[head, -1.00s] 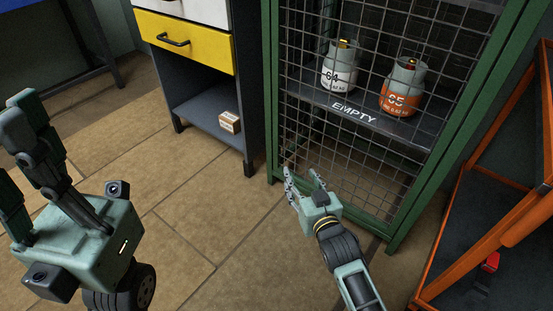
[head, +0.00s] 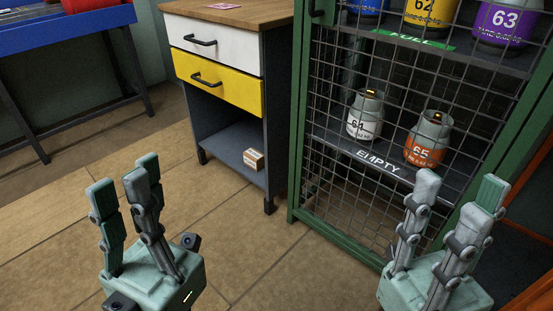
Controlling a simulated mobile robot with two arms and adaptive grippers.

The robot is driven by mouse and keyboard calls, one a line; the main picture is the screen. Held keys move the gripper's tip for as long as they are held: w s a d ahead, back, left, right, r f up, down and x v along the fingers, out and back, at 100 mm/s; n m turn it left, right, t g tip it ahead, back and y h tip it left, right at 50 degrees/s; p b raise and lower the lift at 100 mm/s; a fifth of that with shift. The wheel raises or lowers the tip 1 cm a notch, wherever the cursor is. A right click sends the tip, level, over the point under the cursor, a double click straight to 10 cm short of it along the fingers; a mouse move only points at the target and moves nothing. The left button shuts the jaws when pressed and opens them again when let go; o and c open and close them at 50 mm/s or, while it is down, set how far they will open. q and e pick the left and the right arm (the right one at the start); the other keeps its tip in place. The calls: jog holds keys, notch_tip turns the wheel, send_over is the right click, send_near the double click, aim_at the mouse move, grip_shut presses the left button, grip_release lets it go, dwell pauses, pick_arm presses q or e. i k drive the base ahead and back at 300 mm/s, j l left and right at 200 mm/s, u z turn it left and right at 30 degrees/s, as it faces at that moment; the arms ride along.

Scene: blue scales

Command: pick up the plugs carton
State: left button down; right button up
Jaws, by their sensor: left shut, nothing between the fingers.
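A small cardboard carton with a white label (head: 253,159), probably the plugs carton, sits on the open lower shelf of the drawer cabinet. Its lettering is too small to read. My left gripper (head: 124,178) is in the lower left foreground, fingers pointing up, shut and empty. It is apart from the carton, to its left and nearer to me. My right gripper (head: 458,184) is at the lower right in front of the wire cage, fingers up and spread, with nothing held. It is well to the right of the carton.
The drawer cabinet (head: 218,83) has a white and a yellow drawer above the open shelf. A green-framed wire cage (head: 297,150) with numbered gas cylinders stands to its right. A blue bench (head: 62,38) is at the back left. The floor before the cabinet is clear.

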aim_at(254, 159)
jog(key=i+j+z, duration=0.25)
jog(key=j, duration=0.3)
jog(key=j+z, duration=0.25)
jog(key=j, duration=0.35)
jog(key=i+j+z, duration=0.2)
jog(key=j, duration=0.4)
jog(key=k, duration=0.05)
